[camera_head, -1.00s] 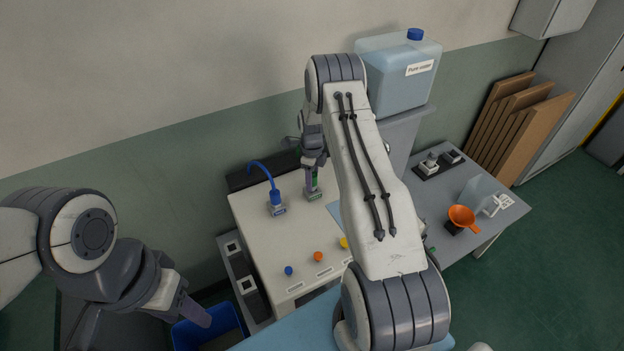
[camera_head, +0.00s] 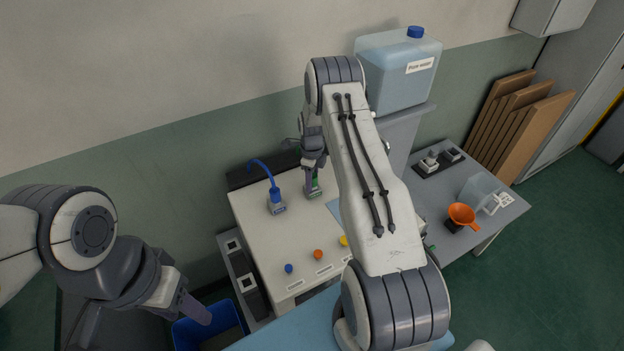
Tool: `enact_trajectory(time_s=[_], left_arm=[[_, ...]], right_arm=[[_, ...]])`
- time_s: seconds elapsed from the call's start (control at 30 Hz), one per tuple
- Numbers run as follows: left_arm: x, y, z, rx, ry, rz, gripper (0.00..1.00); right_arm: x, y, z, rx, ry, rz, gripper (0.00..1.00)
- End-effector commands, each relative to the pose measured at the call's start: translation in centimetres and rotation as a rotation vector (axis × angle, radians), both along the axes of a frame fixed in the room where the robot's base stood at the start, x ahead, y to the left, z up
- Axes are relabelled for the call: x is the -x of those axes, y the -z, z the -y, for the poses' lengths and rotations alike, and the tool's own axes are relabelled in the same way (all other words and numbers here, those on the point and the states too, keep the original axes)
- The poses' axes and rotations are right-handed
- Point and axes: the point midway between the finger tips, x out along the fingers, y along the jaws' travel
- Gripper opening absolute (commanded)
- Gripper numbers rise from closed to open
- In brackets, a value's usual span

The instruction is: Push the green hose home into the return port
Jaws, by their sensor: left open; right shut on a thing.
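The green hose (camera_head: 315,184) shows as a small green piece at a grey port block (camera_head: 314,194) on top of the cream cabinet (camera_head: 255,233). My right gripper (camera_head: 311,180) is shut on the green hose, pointing down at the port. The arm hides much of the hose, and I cannot tell how deep it sits. A blue hose (camera_head: 274,187) stands upright in a second, labelled block (camera_head: 277,209) to the left. My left gripper (camera_head: 198,315) is open and empty, low at the left over a blue bin.
Blue, orange and yellow knobs (camera_head: 318,254) line the cabinet's front. The blue bin (camera_head: 233,317) stands on the floor. A water canister (camera_head: 390,85) stands behind my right arm. The grey table (camera_head: 493,234) at right holds an orange funnel (camera_head: 462,216) and a clear jug (camera_head: 478,188).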

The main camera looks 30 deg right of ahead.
Motion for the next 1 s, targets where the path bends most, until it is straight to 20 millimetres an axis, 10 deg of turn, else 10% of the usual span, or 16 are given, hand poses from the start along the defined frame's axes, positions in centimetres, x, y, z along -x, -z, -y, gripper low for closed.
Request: enact_trajectory(time_s=[0.47,0.5,0.6,1.0], left_arm=[[0.0,0.0,0.0,0.0,0.0,0.0,0.5],[0.0,0.0,0.0,0.0,0.0,0.0,0.5],[0.0,0.01,0.0,0.0,0.0,0.0,0.5],[0.0,0.36,0.0,0.0,0.0,0.0,0.5]], right_arm=[[0.0,0.4,0.0,0.0,0.0,0.0,0.0],[0.0,0.44,0.0,0.0,0.0,0.0,0.49],[-0.01,0.41,0.01,0.0,0.0,0.0,0.81],[-0.12,-0.27,0.05,0.001,0.0,0.003,0.81]])
